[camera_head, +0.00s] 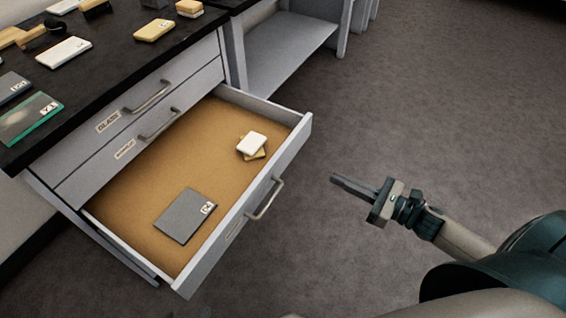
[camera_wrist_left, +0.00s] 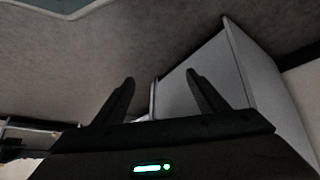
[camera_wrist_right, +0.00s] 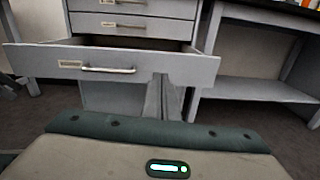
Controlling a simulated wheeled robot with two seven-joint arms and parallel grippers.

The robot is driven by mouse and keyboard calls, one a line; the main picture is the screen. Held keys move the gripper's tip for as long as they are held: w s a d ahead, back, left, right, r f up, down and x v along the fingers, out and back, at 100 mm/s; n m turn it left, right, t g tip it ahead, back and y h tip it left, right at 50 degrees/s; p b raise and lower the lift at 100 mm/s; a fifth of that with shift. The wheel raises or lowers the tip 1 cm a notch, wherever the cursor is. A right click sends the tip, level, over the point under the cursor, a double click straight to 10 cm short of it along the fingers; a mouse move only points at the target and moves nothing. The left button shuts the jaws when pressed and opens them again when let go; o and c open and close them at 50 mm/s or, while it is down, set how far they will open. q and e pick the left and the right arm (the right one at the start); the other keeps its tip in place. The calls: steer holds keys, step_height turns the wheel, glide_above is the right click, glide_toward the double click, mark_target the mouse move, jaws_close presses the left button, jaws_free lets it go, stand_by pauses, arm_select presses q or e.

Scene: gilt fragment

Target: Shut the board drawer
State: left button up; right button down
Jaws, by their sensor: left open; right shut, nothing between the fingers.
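The board drawer (camera_head: 240,205) is pulled far out below two closed drawers. Its grey front and bar handle (camera_head: 266,198) face my right gripper. Inside lie a dark grey board (camera_head: 185,215) and a small white block (camera_head: 251,143) partly over a yellowish piece. My right gripper (camera_head: 352,186) is shut and empty, in front of the drawer and apart from it. In the right wrist view its fingers (camera_wrist_right: 163,100) appear to the right of the drawer handle (camera_wrist_right: 107,70). My left gripper (camera_wrist_left: 160,78) is open and empty near a pale grey panel (camera_wrist_left: 245,85); it is outside the head view.
The black counter (camera_head: 100,60) above holds tiles, white and yellow blocks, and a wooden-handled tool. The upper drawers have handles (camera_head: 150,97) that stick out. An open grey shelf (camera_head: 285,45) stands to the right of the cabinet. The floor (camera_head: 430,110) to the right is clear.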

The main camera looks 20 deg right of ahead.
steer(key=shift+a+r+n+y, duration=0.3)
steer(key=shift+n, duration=0.3)
steer(key=shift+w, duration=0.1)
glide_toward(283, 155)
steer(key=x, duration=0.4)
steer(key=shift+w+a+r, duration=0.2)
steer(key=shift+w+r, duration=0.05)
steer(key=shift+x, duration=0.9)
steer(key=shift+w+a+f, duration=0.1)
